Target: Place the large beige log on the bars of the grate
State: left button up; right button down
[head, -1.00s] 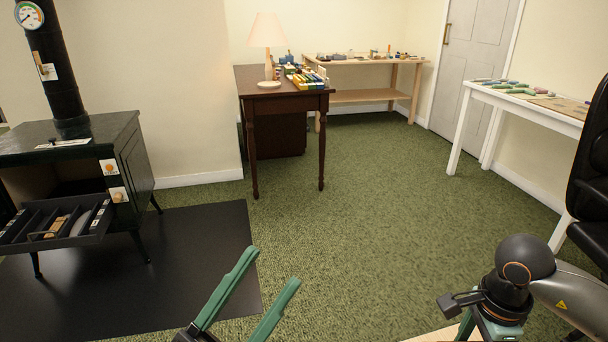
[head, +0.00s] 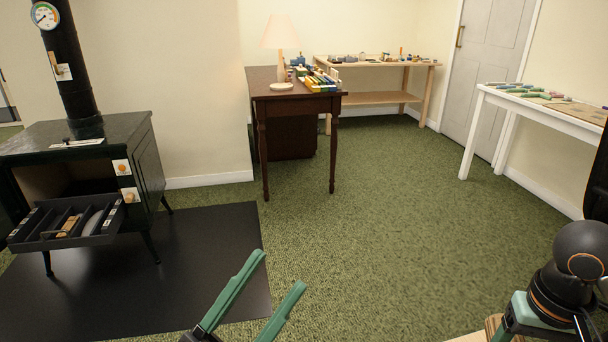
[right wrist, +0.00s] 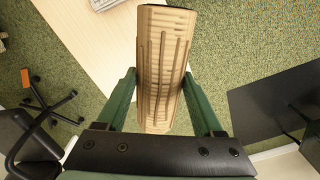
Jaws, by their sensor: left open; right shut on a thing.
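The large beige log (right wrist: 165,50), grooved along its length, fills the middle of the right wrist view. My right gripper (right wrist: 160,88) is shut on it, with one green finger on each side. In the head view only a small beige end (head: 493,325) shows by my right wrist at the bottom right. My left gripper (head: 276,274) is open and empty above the floor at the bottom centre. The dark green stove (head: 85,165) stands at the left with its front opening dark inside. I cannot make out the bars of the grate.
A black divided tray (head: 65,225) with small items sticks out from the stove front. A black floor mat (head: 200,265) lies under the stove. A dark desk (head: 295,100) with a lamp stands at the back, and a white table (head: 545,105) at the right. Green carpet between is clear.

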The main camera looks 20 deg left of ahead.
aim_at(81, 223)
jog(key=i+j+u, duration=0.1)
jog(key=j, duration=0.6)
jog(key=i+j+u, duration=0.15)
jog(key=j, duration=0.5)
jog(key=i+j+u, duration=0.1)
jog(key=i+j, duration=0.25)
jog(key=j, duration=0.25)
jog(key=i+j+u, duration=0.15)
jog(key=j, duration=0.5)
jog(key=i+j+u, duration=0.1)
jog(key=i+j, duration=0.25)
jog(key=j, duration=0.25)
jog(key=i+j+u, duration=0.15)
jog(key=i+j, duration=0.15)
jog(key=j, duration=0.25)
jog(key=i+j+u, duration=0.1)
jog(key=i+j, duration=0.25)
jog(key=j, duration=0.15)
jog(key=i+j+u, duration=0.15)
jog(key=i+j, duration=0.2)
jog(key=j, duration=0.2)
